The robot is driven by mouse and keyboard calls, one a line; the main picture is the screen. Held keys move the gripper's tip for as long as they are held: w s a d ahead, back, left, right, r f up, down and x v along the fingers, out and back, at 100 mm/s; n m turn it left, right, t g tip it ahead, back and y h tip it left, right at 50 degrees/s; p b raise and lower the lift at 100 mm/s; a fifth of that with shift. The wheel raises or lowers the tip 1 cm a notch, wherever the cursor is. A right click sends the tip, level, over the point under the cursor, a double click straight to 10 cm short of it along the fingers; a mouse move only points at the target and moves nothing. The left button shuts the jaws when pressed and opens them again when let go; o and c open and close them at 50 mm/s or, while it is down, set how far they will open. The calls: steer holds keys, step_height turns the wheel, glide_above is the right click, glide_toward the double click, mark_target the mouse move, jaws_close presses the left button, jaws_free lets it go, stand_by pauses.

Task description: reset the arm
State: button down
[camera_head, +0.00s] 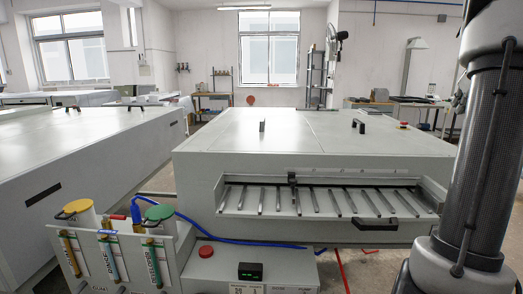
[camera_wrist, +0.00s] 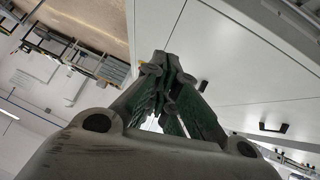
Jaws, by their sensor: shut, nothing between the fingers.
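My gripper (camera_wrist: 165,65) shows in the wrist view with its fingertips together and nothing between them. The wrist view is tilted on its side. Beyond the fingers it shows the pale grey top of a large machine on the right and the room's floor and wall on the left. In the head view my arm rises along the right edge, and my gripper is outside that picture. The plate processor (camera_head: 300,175) stands in the middle of the head view, with a slotted feed tray (camera_head: 316,200) at its front. My gripper touches nothing that I can see.
A container rack (camera_head: 190,262) with yellow- and green-lidded canisters stands at the lower left, with a blue hose. A red button (camera_head: 205,251) and a small black display (camera_head: 250,271) sit beside it. Another long grey machine (camera_head: 80,150) is on the left. Windows and shelves line the back.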

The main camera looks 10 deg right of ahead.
steer(key=s+a+f+m+g+y, duration=0.2)
steer(key=s+a+f+m, duration=0.25)
steer(key=f, duration=0.35)
steer(key=s+a+f+n, duration=0.2)
steer(key=s+a, duration=0.3)
steer(key=a, duration=0.7)
steer(key=s+a+f+n+g+y, duration=0.1)
steer(key=s+a, duration=0.5)
steer(key=a, duration=0.7)
steer(key=s+a+f+n+y, duration=0.1)
steer(key=s+a+f+n, duration=0.3)
steer(key=a, duration=0.8)
steer(key=shift+s+a+g, duration=0.2)
steer(key=shift+s+g, duration=0.2)
steer(key=shift+s, duration=0.75)
